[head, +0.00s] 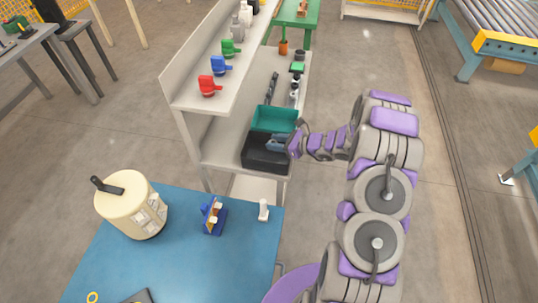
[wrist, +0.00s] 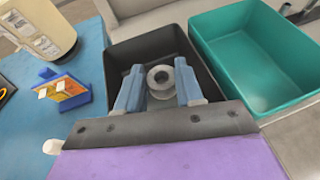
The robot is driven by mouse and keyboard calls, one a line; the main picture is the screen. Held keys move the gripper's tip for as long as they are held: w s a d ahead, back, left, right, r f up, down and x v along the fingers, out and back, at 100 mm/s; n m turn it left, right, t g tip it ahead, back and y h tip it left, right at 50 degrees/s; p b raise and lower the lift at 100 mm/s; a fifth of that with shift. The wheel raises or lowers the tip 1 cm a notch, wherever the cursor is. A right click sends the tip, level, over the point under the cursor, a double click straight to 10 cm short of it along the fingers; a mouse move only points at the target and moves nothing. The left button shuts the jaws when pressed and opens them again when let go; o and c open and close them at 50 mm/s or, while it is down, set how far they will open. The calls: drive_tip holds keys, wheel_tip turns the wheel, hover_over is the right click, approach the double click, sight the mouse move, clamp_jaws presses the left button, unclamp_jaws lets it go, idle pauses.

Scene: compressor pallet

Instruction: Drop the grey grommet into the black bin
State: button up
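The grey grommet (wrist: 160,78) is a small ring-shaped piece with a hole, seen in the wrist view between my two blue fingertips. My gripper (wrist: 160,82) appears shut on it, with a finger against each side. The black bin (wrist: 115,62) is directly below and beyond the fingers, and its inside looks empty around the grommet. In the head view my gripper (head: 277,143) is over the black bin (head: 262,165), which sits on the lower shelf of the grey rack. The grommet cannot be made out in the head view.
A teal bin (head: 275,118) stands right behind the black bin. Red (head: 208,86), blue and green fittings line the upper shelf (head: 187,92). A blue table (head: 180,265) in front holds a cream tank (head: 130,207), a blue fixture (head: 214,217) and a white cylinder (head: 263,210).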

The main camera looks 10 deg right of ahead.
drive_tip(key=o, duration=0.4)
drive_tip(key=shift+o, duration=0.2)
drive_tip(key=p+v, duration=0.3)
drive_tip(key=v, duration=1.4)
drive_tip(key=shift+d, duration=0.25)
drive_tip(key=s+a+r+n+g+h, duration=0.1)
drive_tip(key=s+a+r+n+g, duration=0.4)
drive_tip(key=s+a+r+n, duration=0.3)
drive_tip(key=s+a+r+n+g+h, duration=0.1)
drive_tip(key=s+a+r+n+g, duration=0.3)
drive_tip(key=s+a+r+n, duration=0.45)
drive_tip(key=s+d+r+n+h, duration=0.1)
drive_tip(key=s+n+h, duration=0.3)
drive_tip(key=s, duration=0.5)
drive_tip(key=s+d+r+n+h, duration=0.1)
drive_tip(key=s+r+n+h, duration=0.2)
drive_tip(key=s, duration=0.6)
drive_tip(key=shift+s+r+n+g+h, duration=0.3)
drive_tip(key=shift+s+n+g+h, duration=0.1)
drive_tip(key=shift+n+h, duration=0.55)
